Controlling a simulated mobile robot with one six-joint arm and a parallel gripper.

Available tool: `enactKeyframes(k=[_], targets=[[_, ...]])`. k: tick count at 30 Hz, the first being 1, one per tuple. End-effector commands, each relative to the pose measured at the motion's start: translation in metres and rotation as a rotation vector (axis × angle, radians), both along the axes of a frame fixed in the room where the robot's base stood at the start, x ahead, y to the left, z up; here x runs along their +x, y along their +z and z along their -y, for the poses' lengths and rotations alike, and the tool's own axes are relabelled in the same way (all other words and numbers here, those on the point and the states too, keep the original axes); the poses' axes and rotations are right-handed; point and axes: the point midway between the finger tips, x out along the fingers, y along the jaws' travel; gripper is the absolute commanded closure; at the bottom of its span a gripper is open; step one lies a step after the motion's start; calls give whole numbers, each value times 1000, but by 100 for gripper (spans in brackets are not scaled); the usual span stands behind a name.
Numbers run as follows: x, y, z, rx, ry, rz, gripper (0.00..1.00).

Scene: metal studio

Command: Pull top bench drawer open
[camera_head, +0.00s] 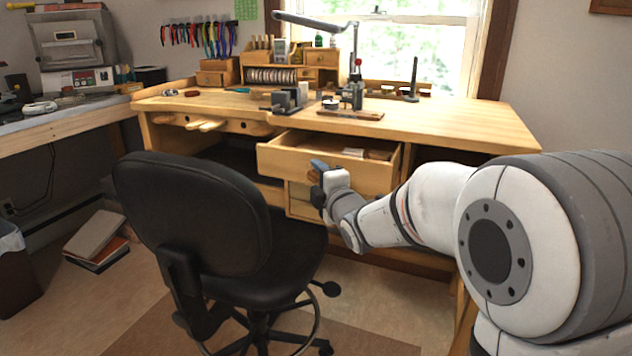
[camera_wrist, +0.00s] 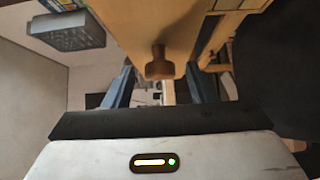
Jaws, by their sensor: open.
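The top bench drawer (camera_head: 280,161) of the wooden workbench stands partly out, and its inside with a few items shows. Its round wooden knob (camera_wrist: 159,68) shows in the wrist view, on the drawer's front board. My gripper (camera_head: 319,168) is in front of the drawer front, near its middle. In the wrist view its two blue-grey fingers (camera_wrist: 159,78) are spread, one on each side of the knob in the picture, with gaps to it. Whether the knob lies fully between the fingertips I cannot tell. In the head view the gripper hides the knob.
A black office chair (camera_head: 195,215) stands close in front of the bench, left of my arm. The bench top (camera_head: 440,112) holds tools and small wooden organizers. Lower drawers (camera_head: 300,200) sit below the top one. Floor is open around the chair.

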Motion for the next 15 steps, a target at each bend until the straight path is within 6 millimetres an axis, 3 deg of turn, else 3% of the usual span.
enactKeyframes(k=[8,15], targets=[[2,0,-1,0,1,-1,49],[1,0,-2,0,1,-1,68]])
